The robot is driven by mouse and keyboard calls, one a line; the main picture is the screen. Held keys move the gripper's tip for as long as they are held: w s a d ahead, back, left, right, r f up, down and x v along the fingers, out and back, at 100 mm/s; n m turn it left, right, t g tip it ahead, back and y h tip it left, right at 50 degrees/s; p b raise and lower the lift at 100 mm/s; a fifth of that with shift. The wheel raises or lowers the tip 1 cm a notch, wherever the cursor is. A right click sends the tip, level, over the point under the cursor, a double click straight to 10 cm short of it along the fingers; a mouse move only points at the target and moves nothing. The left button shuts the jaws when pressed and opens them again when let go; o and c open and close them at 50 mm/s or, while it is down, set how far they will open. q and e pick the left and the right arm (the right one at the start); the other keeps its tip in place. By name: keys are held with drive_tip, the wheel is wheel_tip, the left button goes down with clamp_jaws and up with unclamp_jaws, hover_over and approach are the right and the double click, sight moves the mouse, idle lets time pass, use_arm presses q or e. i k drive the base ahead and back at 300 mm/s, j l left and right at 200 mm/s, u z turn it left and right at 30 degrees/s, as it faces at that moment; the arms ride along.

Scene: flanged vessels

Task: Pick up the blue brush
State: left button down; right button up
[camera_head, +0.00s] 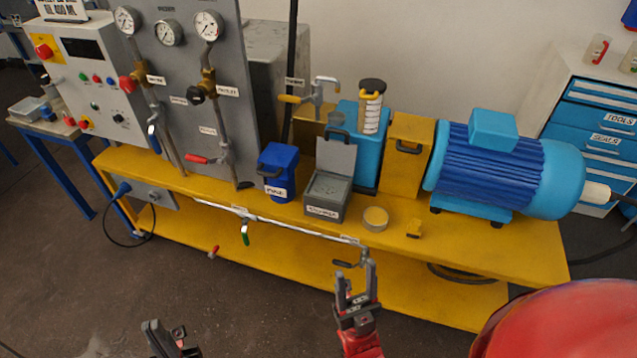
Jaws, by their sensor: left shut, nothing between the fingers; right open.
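I cannot make out a blue brush anywhere in the head view. My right gripper (356,272) is open and empty, pointing up the picture in front of the yellow bench (480,252). Its fingertips appear just below the end of the thin pipe along the bench's front edge. My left gripper (163,328) is at the bottom edge, over the dark floor, shut and empty; only its tip part shows.
The bench carries a gauge panel (185,90), a blue lidded bin (278,173), a grey box with raised lid (328,195), a round tin (375,218) and a blue motor (505,165). A drawer cabinet (605,115) stands behind, right. The front floor is clear.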

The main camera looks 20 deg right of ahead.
sight(49, 117)
drive_tip(key=i+j+u, duration=0.6)
drive_tip(key=i+u, duration=0.2)
drive_tip(key=i+j+u, duration=0.15)
drive_tip(key=i+u, duration=0.65)
drive_tip(key=i+z, duration=0.1)
drive_tip(key=i, duration=0.45)
drive_tip(key=i+j, duration=0.15)
drive_tip(key=i, duration=0.4)
drive_tip(key=i+z, duration=0.6)
drive_tip(key=z, duration=0.2)
drive_tip(key=i+j+z, duration=0.1)
drive_tip(key=i+z, duration=0.2)
drive_tip(key=z, duration=0.15)
drive_tip(key=i+j+z, duration=0.25)
drive_tip(key=z, duration=0.15)
drive_tip(key=i+j+z, duration=0.2)
drive_tip(key=z, duration=0.2)
drive_tip(key=j, duration=0.1)
